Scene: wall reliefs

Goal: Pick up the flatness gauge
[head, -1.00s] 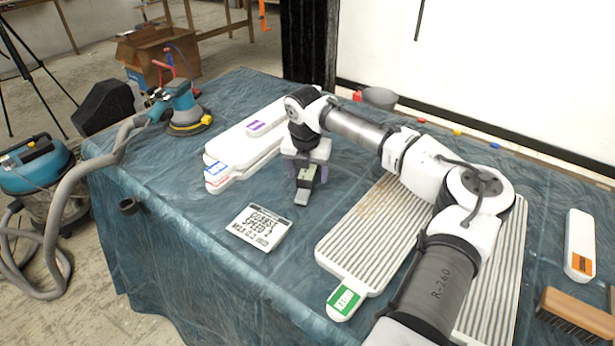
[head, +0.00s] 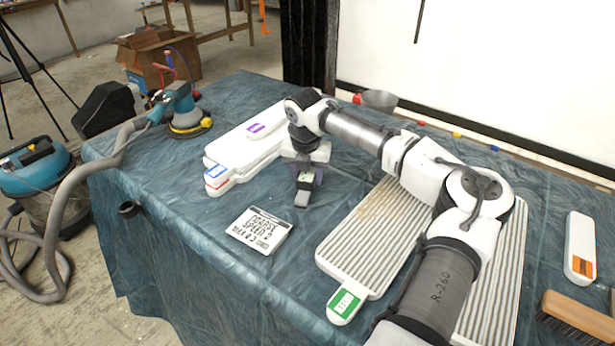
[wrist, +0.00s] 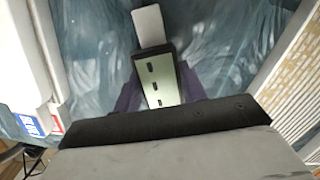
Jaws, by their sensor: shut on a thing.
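The flatness gauge is a small dark block with a pale grey-green face and a light grey end piece. It shows in the wrist view (wrist: 160,82) and in the head view (head: 303,191), at the middle of the covered table. My gripper (head: 307,178) points down over it. Its purple fingers (wrist: 159,92) are shut on the gauge's two sides in the wrist view. The gauge's underside is hidden, so I cannot tell whether it touches the cloth.
White boards with coloured labels (head: 240,155) lie left of my gripper. A printed card (head: 259,231) lies in front. A ribbed board with a green tag (head: 345,302) lies to the right, partly under my arm. A sander (head: 186,112) stands at the back left.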

